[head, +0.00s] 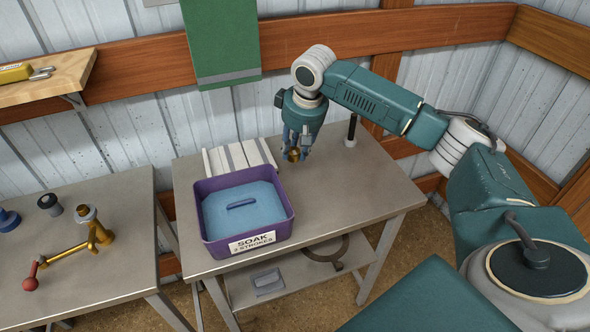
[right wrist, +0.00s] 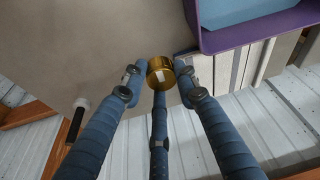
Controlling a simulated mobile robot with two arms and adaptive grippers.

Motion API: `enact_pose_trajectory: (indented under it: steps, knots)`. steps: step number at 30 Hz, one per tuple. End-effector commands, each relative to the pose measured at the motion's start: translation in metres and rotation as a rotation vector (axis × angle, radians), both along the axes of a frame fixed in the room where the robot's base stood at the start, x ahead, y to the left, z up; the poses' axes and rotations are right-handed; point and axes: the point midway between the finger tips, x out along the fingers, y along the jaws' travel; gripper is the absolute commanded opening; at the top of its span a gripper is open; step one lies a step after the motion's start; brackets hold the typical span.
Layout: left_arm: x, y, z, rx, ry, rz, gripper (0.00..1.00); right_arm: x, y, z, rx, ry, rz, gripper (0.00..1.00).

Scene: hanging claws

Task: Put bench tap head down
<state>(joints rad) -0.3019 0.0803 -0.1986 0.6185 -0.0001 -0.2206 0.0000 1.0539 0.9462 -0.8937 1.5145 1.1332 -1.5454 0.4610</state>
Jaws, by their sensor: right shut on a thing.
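The bench tap head (head: 293,155) is a small round brass piece at the fingertips of my right gripper (head: 298,146). In the right wrist view the tap head (right wrist: 160,73) shows a pale square mark and sits between the blue fingers of the gripper (right wrist: 160,80), which are shut on it. The gripper points down over the back part of the middle grey table (head: 335,187). I cannot tell whether the tap head touches the tabletop. My left gripper is not in view.
A black-and-white post (head: 351,131) stands right. The table's right front is clear. A brass tap (head: 98,235) stands on the left table.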

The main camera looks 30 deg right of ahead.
Motion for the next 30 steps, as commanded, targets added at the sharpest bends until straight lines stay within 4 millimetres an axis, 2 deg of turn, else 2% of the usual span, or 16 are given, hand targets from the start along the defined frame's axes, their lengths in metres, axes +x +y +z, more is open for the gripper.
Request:
enact_pose_trajectory:
  steps: [3,9,15,22,26,30]
  knots:
    - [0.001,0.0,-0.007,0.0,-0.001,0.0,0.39,0.002,0.001,0.035,0.003,-0.006,0.002,0.08]
    - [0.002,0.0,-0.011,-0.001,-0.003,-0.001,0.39,0.001,0.001,0.075,0.002,-0.002,0.001,0.08]
    - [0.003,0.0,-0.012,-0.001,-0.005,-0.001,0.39,0.0,0.001,0.093,0.002,0.0,0.002,0.08]
    - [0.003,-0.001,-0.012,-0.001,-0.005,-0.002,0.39,-0.001,0.003,0.096,0.0,0.0,0.002,0.08]
    - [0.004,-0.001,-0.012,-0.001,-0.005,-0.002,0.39,-0.006,0.024,0.097,-0.006,-0.01,0.01,0.08]
    - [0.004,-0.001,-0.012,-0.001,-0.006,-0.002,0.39,-0.028,0.074,0.093,-0.015,-0.027,0.022,0.08]
